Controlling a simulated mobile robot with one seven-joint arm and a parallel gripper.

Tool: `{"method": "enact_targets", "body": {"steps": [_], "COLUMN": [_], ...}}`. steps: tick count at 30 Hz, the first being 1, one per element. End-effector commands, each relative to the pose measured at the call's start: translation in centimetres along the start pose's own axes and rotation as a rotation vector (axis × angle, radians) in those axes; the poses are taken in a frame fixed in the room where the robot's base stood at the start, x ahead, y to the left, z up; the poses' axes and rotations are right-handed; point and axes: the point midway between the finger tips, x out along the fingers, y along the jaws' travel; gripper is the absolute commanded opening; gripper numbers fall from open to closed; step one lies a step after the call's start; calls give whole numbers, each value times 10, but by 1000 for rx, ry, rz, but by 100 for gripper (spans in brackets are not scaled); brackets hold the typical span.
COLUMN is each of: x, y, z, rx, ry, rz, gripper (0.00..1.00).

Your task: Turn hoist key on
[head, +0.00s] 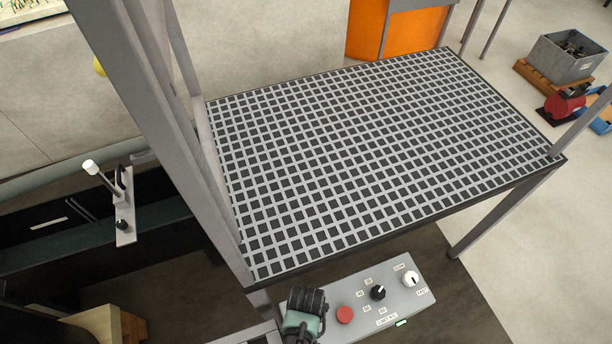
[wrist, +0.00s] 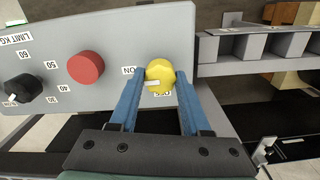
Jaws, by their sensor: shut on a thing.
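The hoist key is a round yellow knob (wrist: 160,73) on a grey control panel (wrist: 122,35) in the wrist view. My gripper (wrist: 157,82) has its two blue fingers on either side of the knob, shut on it. A white mark on the knob points to its lower left. The label ON is to the left of the knob and OFF is just below it, both upside down and partly covered. In the head view my gripper (head: 306,302) is over the left end of the panel (head: 395,307) and hides the yellow knob.
A red button (wrist: 86,67) and a black dial (wrist: 21,89) with weight marks sit along the panel. A white knob (head: 411,279) is at its far right end. A grid-topped table (head: 500,193) with grey posts stands just behind the panel.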

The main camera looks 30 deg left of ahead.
Motion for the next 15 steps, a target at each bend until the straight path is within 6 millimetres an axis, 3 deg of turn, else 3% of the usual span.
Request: {"method": "enact_targets", "body": {"steps": [4, 5, 9, 15], "x": [0, 0, 0, 0], "y": [0, 0, 0, 0], "z": [-1, -1, -1, 0], "rx": [-3, -3, -2, -1], "ry": [2, 2, 1, 1], "rz": [1, 1, 1, 1], "gripper": [0, 53, 76, 76]}}
